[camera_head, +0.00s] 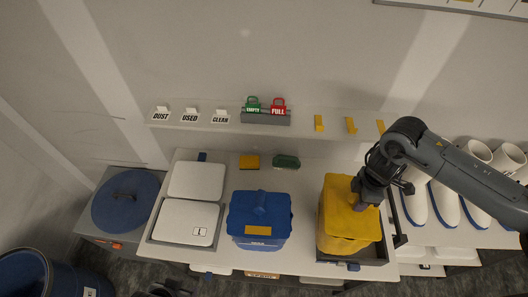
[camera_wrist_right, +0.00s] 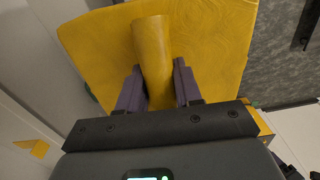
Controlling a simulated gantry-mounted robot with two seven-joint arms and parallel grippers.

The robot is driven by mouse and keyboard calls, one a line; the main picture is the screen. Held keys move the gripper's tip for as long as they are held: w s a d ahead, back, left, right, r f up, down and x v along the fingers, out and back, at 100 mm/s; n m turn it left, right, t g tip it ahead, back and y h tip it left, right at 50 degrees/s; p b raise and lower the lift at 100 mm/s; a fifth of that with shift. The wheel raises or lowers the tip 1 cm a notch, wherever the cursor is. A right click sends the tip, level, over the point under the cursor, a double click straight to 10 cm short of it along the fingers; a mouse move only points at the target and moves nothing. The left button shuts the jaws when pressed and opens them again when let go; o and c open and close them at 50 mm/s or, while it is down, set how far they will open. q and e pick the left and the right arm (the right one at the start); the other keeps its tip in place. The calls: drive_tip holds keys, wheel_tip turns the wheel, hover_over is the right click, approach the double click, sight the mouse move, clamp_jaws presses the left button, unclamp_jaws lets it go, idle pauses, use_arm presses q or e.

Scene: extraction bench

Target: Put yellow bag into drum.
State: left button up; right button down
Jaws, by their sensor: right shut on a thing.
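The yellow bag (camera_head: 345,232) stands upright on the right part of the bench, over a dark grey tray (camera_head: 374,254). My right gripper (camera_head: 366,196) is at its top right. In the right wrist view, my right gripper (camera_wrist_right: 155,85) is shut on the upright neck of the yellow bag (camera_wrist_right: 215,40), one finger on each side. The blue drum (camera_head: 40,276) stands on the floor at the lower left, partly cut off by the frame; its inside looks dark. A dark shape at the bottom edge seems to be my left gripper (camera_head: 166,291); its fingers cannot be made out.
A blue container (camera_head: 260,220) stands left of the bag, then white lidded boxes (camera_head: 187,222). A round blue lid (camera_head: 127,198) tops a grey unit at the left. A shelf (camera_head: 225,128) with signs and tags runs behind.

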sight(339, 211)
drive_tip(key=m, duration=0.1)
drive_tip(key=a+m, duration=0.1)
drive_tip(key=m, duration=0.3)
drive_tip(key=shift+s+a+r, duration=0.15)
drive_tip(key=shift+s+a, duration=0.1)
drive_tip(key=shift+a, duration=0.15)
drive_tip(key=m, duration=0.1)
drive_tip(key=a+m, duration=0.1)
drive_tip(key=m, duration=0.1)
drive_tip(key=shift+s+b, duration=0.2)
drive_tip(key=shift+b, duration=0.1)
drive_tip(key=m, duration=0.1)
drive_tip(key=a+m, duration=0.1)
drive_tip(key=m, duration=0.2)
drive_tip(key=shift+s+a, duration=0.2)
drive_tip(key=shift+s, duration=0.1)
drive_tip(key=shift+s+a+r+m+b, duration=0.1)
drive_tip(key=shift+a+m, duration=0.1)
drive_tip(key=shift+m, duration=0.55)
drive_tip(key=shift+s+a+f+m+b, duration=0.1)
drive_tip(key=shift+s+a+m, duration=0.1)
drive_tip(key=shift+m, duration=0.6)
drive_tip(key=shift+s+a+r+m+b, duration=0.1)
drive_tip(key=shift+a+m, duration=0.1)
drive_tip(key=shift+m, duration=0.55)
